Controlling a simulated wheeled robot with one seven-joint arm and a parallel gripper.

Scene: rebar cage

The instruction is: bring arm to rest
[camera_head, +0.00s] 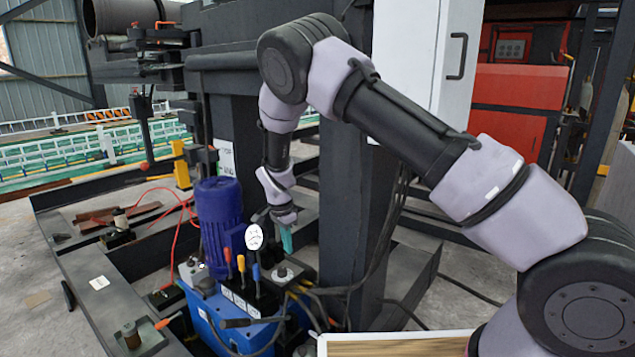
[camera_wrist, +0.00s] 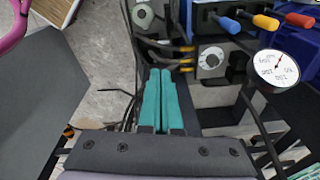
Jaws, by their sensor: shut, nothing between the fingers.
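My arm reaches from the right side of the head view, bends at the top and hangs down toward the blue hydraulic unit. My gripper (camera_head: 285,238) has teal fingers and is just right of the white round gauge (camera_head: 254,237). In the wrist view my gripper (camera_wrist: 162,75) shows its two teal fingers side by side, shut and empty. The gauge also shows at the right of the wrist view (camera_wrist: 273,70). The fingers point down beside the unit's hoses. Whether the fingertips touch anything, I cannot tell.
The blue motor (camera_head: 221,225) stands left of my gripper. Levers with red, orange and blue handles (camera_wrist: 265,22) are close by. A dark column (camera_head: 345,200) rises right of my gripper, with black cables (camera_head: 385,235) beside it. A white cabinet (camera_head: 430,60) stands behind my arm.

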